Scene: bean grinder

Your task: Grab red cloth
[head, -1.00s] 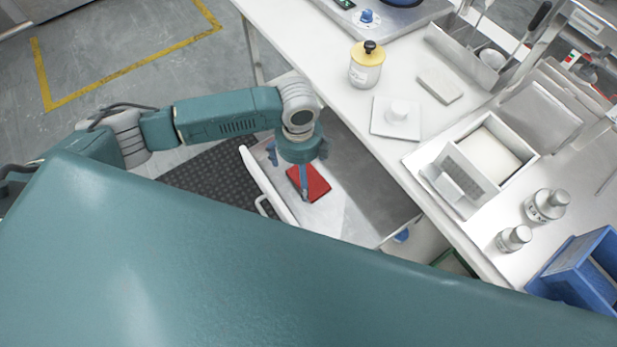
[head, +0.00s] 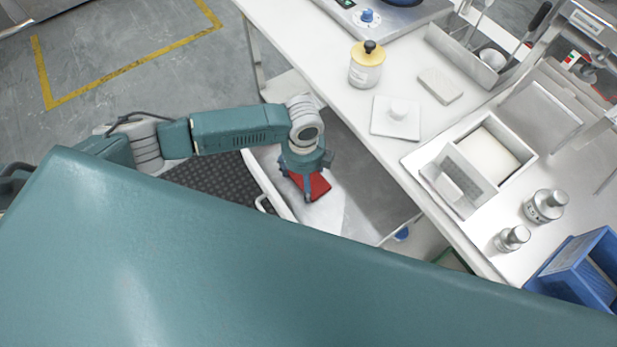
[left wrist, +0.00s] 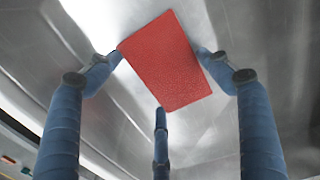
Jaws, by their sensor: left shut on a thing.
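The red cloth (head: 321,186) is a flat red rectangle in the open metal drawer (head: 365,185) below the bench. My left gripper (head: 303,188) is over it from above and covers part of it in the head view. In the left wrist view, the three blue fingers of the left gripper (left wrist: 160,72) are around the red cloth (left wrist: 167,62), with two tips at its side edges and one at its lower edge. The gripper is shut on the cloth. It is not clear whether the cloth is off the drawer floor. My right gripper is not in view.
The white bench (head: 320,62) edge runs along the drawer's right side. The rest of the drawer floor looks clear.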

